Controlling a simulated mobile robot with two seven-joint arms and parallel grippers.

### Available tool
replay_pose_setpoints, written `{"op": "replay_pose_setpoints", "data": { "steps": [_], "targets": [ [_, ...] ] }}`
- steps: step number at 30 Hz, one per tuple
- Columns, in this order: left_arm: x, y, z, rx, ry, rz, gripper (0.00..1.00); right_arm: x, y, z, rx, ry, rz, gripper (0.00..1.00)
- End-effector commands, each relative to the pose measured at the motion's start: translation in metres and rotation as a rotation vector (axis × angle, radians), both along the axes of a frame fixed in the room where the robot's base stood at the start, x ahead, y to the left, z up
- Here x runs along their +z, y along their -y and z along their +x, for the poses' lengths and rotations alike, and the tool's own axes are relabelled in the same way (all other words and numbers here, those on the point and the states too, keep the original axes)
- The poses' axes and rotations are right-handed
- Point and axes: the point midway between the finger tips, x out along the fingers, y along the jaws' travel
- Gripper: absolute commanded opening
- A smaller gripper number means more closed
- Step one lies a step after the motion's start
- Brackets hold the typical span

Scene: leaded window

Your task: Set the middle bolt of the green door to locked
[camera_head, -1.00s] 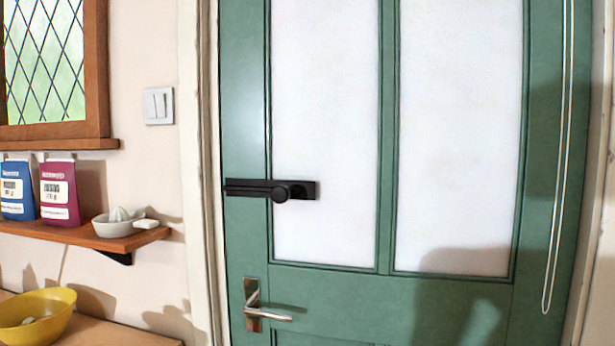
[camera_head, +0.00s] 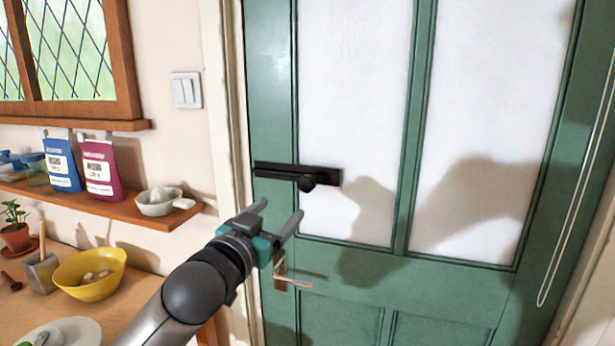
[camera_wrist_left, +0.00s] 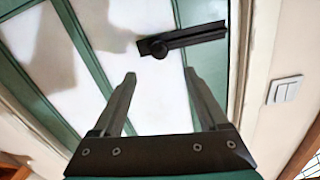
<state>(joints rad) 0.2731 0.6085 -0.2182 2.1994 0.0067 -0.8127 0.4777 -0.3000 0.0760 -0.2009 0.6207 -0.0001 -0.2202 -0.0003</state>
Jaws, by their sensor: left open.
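The green door (camera_head: 270,100) stands shut in its frame, with two pale panes. Its black bolt (camera_head: 297,175) lies horizontally across the left stile, with a round knob (camera_head: 307,183) near its right end. The bolt also shows in the left wrist view (camera_wrist_left: 190,38), beyond the fingertips. My left gripper (camera_head: 278,213) is open and empty, below and left of the knob and apart from it. In the left wrist view its two fingers (camera_wrist_left: 160,80) are spread, with door between them. My right gripper is not in view.
A metal door handle (camera_head: 290,281) is partly hidden behind my left gripper. A shelf (camera_head: 120,207) with packets and a white juicer (camera_head: 160,200) juts out left of the door. A yellow bowl (camera_head: 90,285) sits on the counter below. A cord (camera_head: 575,215) hangs at the right.

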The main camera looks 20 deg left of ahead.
Motion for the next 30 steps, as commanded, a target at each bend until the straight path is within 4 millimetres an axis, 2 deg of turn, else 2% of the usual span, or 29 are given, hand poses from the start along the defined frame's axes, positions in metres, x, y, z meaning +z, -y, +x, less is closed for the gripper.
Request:
{"op": "replay_pose_setpoints", "data": {
  "steps": [7,30],
  "targets": [
    [0.004,0.002,0.015,-0.002,0.007,-0.001,0.77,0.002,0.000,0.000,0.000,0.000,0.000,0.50],
    [0.004,0.010,0.116,-0.001,0.006,0.000,0.77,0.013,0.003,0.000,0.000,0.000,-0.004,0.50]
  ]
}}
